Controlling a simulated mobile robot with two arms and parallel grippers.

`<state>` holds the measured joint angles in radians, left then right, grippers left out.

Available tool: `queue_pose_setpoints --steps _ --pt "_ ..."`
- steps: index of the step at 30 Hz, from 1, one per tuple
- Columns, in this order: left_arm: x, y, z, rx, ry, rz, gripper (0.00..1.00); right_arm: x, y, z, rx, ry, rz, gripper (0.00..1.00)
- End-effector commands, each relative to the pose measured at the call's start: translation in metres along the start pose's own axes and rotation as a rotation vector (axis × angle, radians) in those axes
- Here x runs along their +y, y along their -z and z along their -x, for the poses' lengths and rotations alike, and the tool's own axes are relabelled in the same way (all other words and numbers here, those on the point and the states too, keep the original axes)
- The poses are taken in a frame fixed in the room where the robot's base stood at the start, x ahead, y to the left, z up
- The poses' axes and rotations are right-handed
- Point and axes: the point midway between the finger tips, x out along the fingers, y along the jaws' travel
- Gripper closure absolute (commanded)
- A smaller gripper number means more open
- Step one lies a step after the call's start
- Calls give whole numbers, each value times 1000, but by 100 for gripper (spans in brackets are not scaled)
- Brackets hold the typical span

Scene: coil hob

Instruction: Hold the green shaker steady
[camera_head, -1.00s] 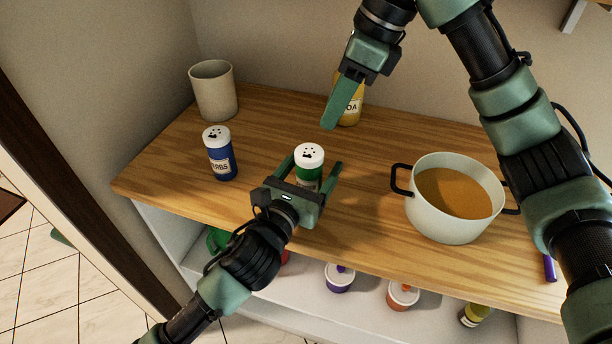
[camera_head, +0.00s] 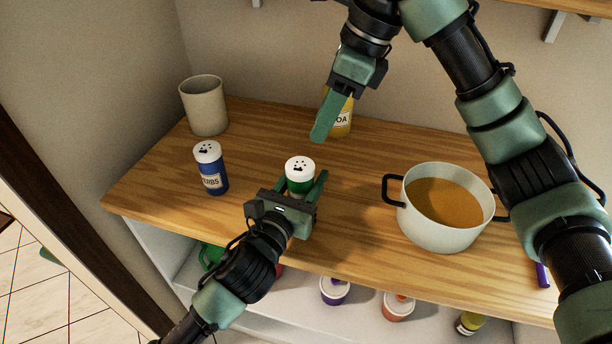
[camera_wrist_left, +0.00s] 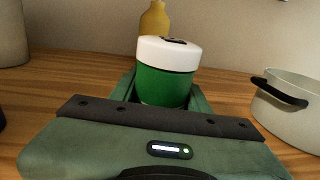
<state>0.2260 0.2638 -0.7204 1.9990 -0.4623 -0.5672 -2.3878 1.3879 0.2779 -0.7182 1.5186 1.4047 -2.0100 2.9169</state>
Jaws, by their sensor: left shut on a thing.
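The green shaker (camera_head: 300,184) with a white holed cap stands upright on the wooden counter, left of the pot. My left gripper (camera_head: 302,186) is around it from the front, one finger on each side, and is shut on it. In the left wrist view the green shaker (camera_wrist_left: 165,80) sits between the fingers, its lower part hidden by the gripper body. My right gripper (camera_head: 326,115) is above the counter behind the shaker, in front of a yellow bottle. Its fingers overlap from this angle, so its opening does not show.
A pot of orange-brown liquid (camera_head: 445,236) stands right of the shaker. A blue shaker (camera_head: 213,178) and a beige cup (camera_head: 205,108) stand to the left. The yellow bottle (camera_head: 343,122) is behind. Several small tubs sit on the shelf below (camera_head: 365,318).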

Motion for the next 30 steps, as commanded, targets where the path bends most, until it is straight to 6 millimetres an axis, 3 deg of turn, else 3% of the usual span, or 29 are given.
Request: queue_pose_setpoints --steps 3,7,14,30 --pt "0 0 0 1 0 0 97 0 0 0 0 0 0 64" --pt "0 0 0 1 0 0 97 0 -1 0 3 -1 20 30" --pt "0 0 0 1 0 0 97 3 -11 -1 44 -18 308 30" --pt "0 1 0 1 0 0 97 8 -38 3 174 -173 1451 30"
